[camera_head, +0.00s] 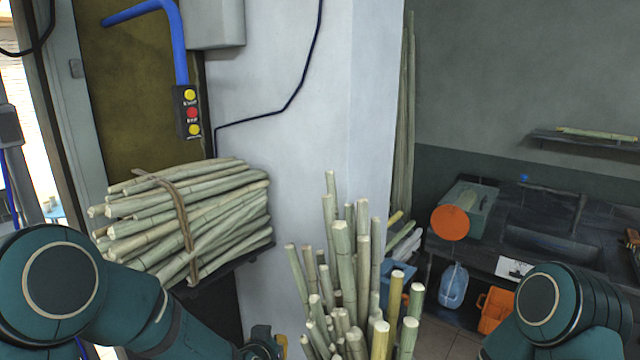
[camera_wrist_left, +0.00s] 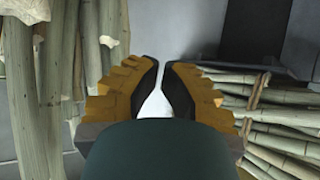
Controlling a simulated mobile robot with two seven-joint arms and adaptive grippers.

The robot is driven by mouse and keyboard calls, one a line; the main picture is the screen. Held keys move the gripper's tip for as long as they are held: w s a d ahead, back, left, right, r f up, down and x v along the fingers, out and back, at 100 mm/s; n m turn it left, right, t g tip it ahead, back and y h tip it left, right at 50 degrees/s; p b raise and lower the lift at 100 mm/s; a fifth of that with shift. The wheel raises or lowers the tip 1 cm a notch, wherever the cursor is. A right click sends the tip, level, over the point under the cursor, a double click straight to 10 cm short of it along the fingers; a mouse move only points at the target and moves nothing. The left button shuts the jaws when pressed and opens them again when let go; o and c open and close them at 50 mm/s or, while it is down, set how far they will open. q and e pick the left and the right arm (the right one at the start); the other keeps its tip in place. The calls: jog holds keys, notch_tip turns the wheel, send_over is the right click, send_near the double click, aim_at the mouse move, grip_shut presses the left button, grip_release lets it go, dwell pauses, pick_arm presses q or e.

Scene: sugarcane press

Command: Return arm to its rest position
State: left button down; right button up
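My left arm (camera_head: 130,300) comes in from the left, bent in front of the cane bundle, and drops toward the bottom edge. My left gripper (camera_wrist_left: 162,64) shows its yellow and black fingers in the left wrist view. The tips are close together with a narrow gap, and nothing is held between them. In the head view only a small part of this gripper shows at the bottom edge, left of the upright canes. My right arm (camera_head: 575,305) shows at lower right; its gripper is out of view.
A tied cane bundle (camera_head: 220,215) lies on a dark shelf beside a button box (camera_head: 188,112). Upright canes (camera_head: 345,265) stand close right of my left gripper; canes also show in the wrist view (camera_wrist_left: 45,100). A pale pillar (camera_head: 300,140) stands behind. A counter (camera_head: 520,235) is at right.

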pick_arm(q)
jog(key=s+f+n+g+h+b, duration=0.2)
jog(key=s+f+g, duration=0.7)
jog(key=s+f, duration=1.3)
jog(key=shift+s+d+n+b, duration=0.25)
jog(key=shift+s+n+b, duration=0.1)
jog(key=shift+s+n, duration=0.15)
jog(key=shift+a+f, duration=0.1)
